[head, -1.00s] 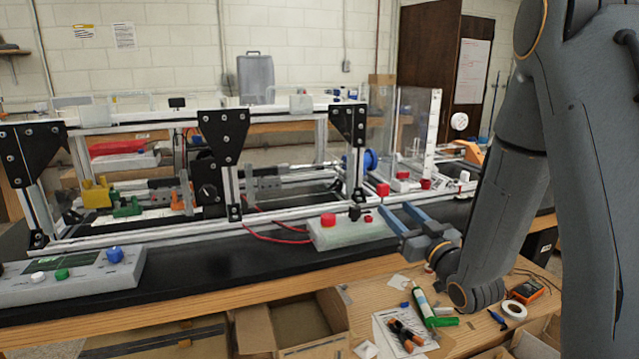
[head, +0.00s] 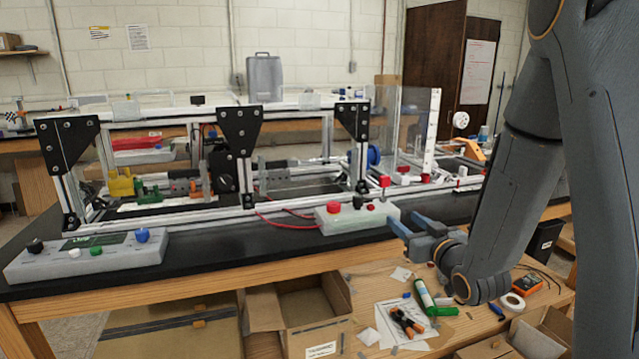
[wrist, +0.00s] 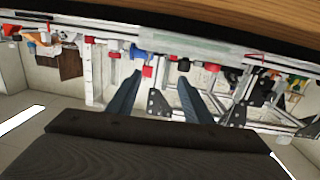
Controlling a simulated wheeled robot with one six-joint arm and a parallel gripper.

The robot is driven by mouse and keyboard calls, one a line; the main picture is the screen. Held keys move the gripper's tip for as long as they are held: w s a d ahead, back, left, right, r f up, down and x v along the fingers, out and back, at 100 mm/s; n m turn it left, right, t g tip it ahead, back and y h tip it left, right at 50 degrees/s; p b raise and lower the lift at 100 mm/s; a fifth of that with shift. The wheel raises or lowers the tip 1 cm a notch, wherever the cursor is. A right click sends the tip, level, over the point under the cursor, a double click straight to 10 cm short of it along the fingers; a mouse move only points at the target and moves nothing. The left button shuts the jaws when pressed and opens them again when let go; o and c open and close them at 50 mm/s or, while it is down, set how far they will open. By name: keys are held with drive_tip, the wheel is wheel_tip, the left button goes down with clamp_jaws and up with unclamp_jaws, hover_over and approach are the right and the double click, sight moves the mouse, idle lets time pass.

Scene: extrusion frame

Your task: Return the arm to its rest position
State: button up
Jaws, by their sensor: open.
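My gripper (head: 412,236) is open, with its two blue-grey fingers apart and nothing between them. In the head view it is at the right, in front of the black bench top and above the lower wooden table. My arm (head: 525,185) hangs down the right side with the gripper pointing left. In the wrist view the two fingers (wrist: 157,97) show apart, with the extrusion frame beyond them upside down.
The extrusion frame (head: 180,112) stands on the black bench. A control box with a red knob (head: 356,218) is close left of my gripper. A grey panel (head: 85,257) sits at the left. Tools and an open cardboard box (head: 315,310) are below.

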drive_tip(key=s+d+f+m+g+h, duration=0.15)
drive_tip(key=s+f+g+h, duration=0.25)
drive_tip(key=s+f+g, duration=0.45)
drive_tip(key=s+a+m+g, duration=0.1)
drive_tip(key=s+a+g, duration=0.3)
drive_tip(key=s, duration=1.8)
drive_tip(key=g, duration=0.4)
drive_tip(key=shift+s, duration=0.35)
drive_tip(key=shift+d+f+m, duration=0.1)
drive_tip(key=shift+m, duration=0.15)
